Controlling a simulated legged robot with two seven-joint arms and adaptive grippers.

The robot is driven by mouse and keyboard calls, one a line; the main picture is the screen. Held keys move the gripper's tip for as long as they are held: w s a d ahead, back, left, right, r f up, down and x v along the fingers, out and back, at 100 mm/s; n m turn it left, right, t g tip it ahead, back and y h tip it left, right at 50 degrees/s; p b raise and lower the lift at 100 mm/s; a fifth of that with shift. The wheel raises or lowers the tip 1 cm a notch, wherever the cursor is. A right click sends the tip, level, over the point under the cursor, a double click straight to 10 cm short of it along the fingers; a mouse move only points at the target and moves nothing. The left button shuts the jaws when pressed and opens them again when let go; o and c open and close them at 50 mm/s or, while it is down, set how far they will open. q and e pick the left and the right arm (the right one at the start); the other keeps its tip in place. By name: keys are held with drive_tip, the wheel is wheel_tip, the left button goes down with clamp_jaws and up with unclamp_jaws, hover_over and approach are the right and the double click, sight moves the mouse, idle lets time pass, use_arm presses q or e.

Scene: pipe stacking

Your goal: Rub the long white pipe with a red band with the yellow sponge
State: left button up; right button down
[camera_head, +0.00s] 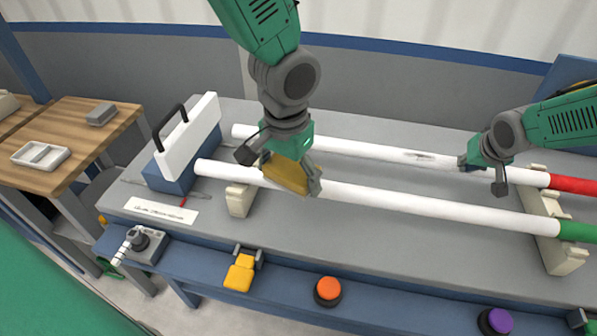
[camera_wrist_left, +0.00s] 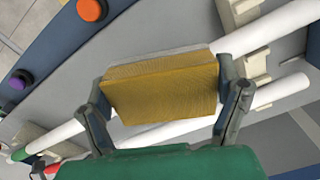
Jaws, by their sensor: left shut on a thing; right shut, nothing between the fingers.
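The long white pipe with a red band (camera_head: 355,148) lies at the back of the grey bench, its red end at the right. A dark smudge (camera_head: 418,156) marks its upper side. It also shows in the left wrist view (camera_wrist_left: 275,92), partly hidden by the sponge. My left gripper (camera_head: 290,178) is shut on the yellow sponge (camera_head: 285,174), which also fills the middle of the left wrist view (camera_wrist_left: 160,86). The sponge is over the front white pipe; I cannot tell whether it touches. My right gripper (camera_head: 482,178) is shut and empty beside the red-banded pipe, right of the smudge.
The front white pipe with a green band (camera_head: 430,205) runs alongside the red-banded one. Cream supports (camera_head: 560,250) hold the pipes. A blue and white block with a black handle (camera_head: 190,145) stands at the left. Orange (camera_head: 328,290) and purple (camera_head: 497,320) buttons line the front edge.

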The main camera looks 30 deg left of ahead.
sight(432, 161)
use_arm(q)
drive_tip(key=w+d+m, duration=0.1)
drive_tip(key=w+d, duration=0.1)
drive_tip(key=w, duration=0.1)
drive_tip(key=w+d+m+t, duration=0.1)
drive_tip(key=w+d, duration=0.1)
drive_tip(key=w, duration=0.1)
drive_tip(key=w+d+m+y, duration=0.1)
drive_tip(key=w+d+m, duration=0.1)
drive_tip(key=w, duration=0.2)
drive_tip(key=shift+d+f+t, duration=0.15)
drive_tip(key=shift+f+t, duration=0.25)
drive_tip(key=w+d+r+m+t, duration=0.1)
drive_tip(key=w+d+m+t, duration=0.25)
drive_tip(key=w+d, duration=0.75)
drive_tip(key=shift+m, duration=0.25)
drive_tip(key=shift+x, duration=2.75)
drive_tip(key=shift+w+f, duration=0.15)
drive_tip(key=shift+f, duration=0.75)
drive_tip(key=shift+d, duration=0.1)
